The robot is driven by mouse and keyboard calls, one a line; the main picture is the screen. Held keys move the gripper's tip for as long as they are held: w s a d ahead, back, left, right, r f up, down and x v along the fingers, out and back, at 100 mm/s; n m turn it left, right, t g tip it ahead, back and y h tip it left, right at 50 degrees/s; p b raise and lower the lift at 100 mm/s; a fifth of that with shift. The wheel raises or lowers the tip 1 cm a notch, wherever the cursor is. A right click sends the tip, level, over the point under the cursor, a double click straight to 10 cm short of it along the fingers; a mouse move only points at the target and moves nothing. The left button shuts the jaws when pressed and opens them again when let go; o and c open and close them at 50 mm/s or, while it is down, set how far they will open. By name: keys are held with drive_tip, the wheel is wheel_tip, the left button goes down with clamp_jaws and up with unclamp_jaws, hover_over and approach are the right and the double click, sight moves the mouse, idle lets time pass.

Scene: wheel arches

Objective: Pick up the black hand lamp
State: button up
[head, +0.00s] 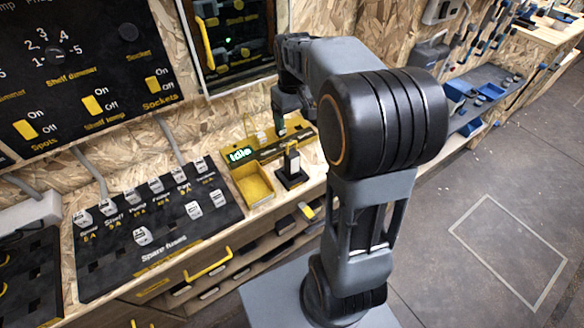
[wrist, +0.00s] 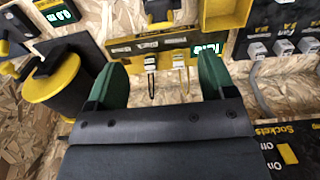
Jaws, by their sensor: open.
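A small upright black object (head: 292,160) with a pale top stands on a black base on the bench; it may be the black hand lamp, but I cannot tell for sure. What looks like the same black piece shows at the top edge of the wrist view (wrist: 160,10), partly cut off. My gripper (head: 284,108) points down over the back of the bench, behind that object. In the wrist view my gripper (wrist: 163,80) has its green fingers wide apart. Nothing is held between them.
A yellow tray (head: 252,184) sits left of the black object. A black and yellow strip with an "Idle" display (head: 240,154) runs behind it. In the wrist view a yellow and black drum (wrist: 55,88) is at the left. A fuse panel (head: 150,220) lies further left.

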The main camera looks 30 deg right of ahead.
hover_over(292, 152)
drive_tip(key=f, duration=0.8)
drive_tip(key=shift+s+d+b, duration=0.1)
drive_tip(key=shift+d+b, duration=0.15)
drive_tip(key=shift+b, duration=0.05)
drive_tip(key=shift+a+f, duration=0.15)
drive_tip(key=shift+f, duration=1.4)
drive_tip(key=shift+a+f, duration=0.1)
drive_tip(key=shift+f, duration=1.4)
drive_tip(key=c, duration=1.4)
drive_tip(key=shift+r, duration=0.1)
